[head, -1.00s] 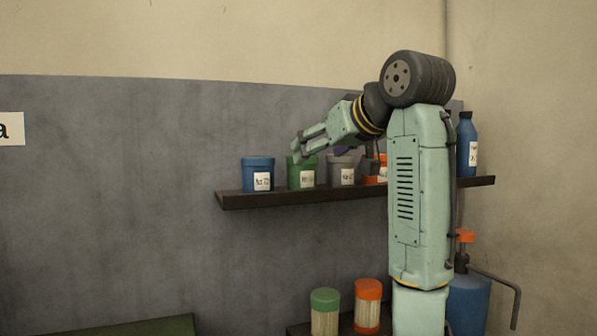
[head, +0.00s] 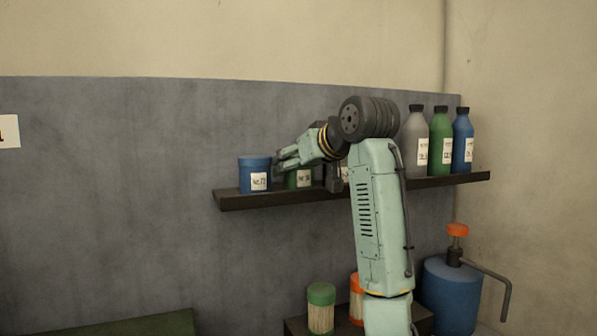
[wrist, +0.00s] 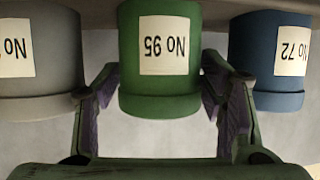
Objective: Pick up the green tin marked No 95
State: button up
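The green tin (wrist: 160,88) marked No 95 shows upside down in the middle of the wrist view, between the two fingers of my gripper (wrist: 165,100). The fingers are spread wide, with a gap on each side of the tin. In the head view the green tin (head: 299,180) stands on the shelf, its upper part hidden behind my gripper (head: 280,158).
A blue tin (head: 255,176) marked No 72 and a grey tin (wrist: 40,60) stand close on either side of the green tin. The dark shelf (head: 240,201) also holds grey, green and blue bottles (head: 440,140) at the right. Below are lidded jars (head: 321,310) and a blue tank (head: 452,295).

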jog(key=c, duration=0.9)
jog(key=shift+c, duration=0.3)
jog(key=shift+r, duration=0.15)
